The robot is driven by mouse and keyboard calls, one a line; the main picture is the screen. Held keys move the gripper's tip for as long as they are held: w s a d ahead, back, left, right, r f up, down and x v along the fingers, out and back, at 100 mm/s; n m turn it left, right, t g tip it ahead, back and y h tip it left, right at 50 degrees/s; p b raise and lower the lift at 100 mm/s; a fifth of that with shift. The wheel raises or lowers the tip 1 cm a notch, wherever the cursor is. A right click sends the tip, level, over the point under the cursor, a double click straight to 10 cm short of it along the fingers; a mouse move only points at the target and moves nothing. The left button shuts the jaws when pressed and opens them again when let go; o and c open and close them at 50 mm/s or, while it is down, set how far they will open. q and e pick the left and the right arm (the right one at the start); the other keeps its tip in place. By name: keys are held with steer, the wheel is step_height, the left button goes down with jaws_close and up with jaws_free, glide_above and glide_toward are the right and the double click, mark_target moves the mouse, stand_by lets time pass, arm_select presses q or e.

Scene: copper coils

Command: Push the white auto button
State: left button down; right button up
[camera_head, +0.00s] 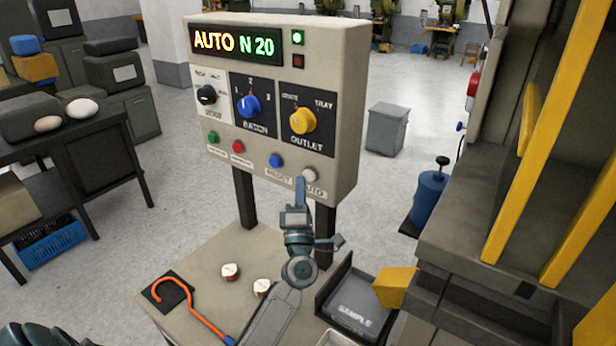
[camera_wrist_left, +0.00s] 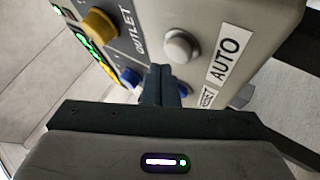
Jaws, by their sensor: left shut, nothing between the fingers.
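The white auto button (camera_head: 309,174) is at the lower right of the grey control panel (camera_head: 335,75), above a label ending in "UTO". In the left wrist view the same button (camera_wrist_left: 182,46) stands out round and pale beside the AUTO label (camera_wrist_left: 223,60). My left gripper (camera_head: 300,182) is shut and empty, its tips just below and left of the button in the head view. In the left wrist view its fingertips (camera_wrist_left: 163,72) are close to the button, covering part of the blue button. I cannot tell whether they touch the panel. My right gripper is not in view.
A blue button (camera_head: 276,160) is left of the white one.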

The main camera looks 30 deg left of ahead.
arm_select(q)
steer(key=shift+w, duration=0.1)
steer(key=shift+w, duration=0.35)
steer(key=shift+w, duration=0.15)
stand_by(0.6)
steer(key=shift+w, duration=0.3)
stand_by(0.6)
steer(key=shift+s, duration=0.95)
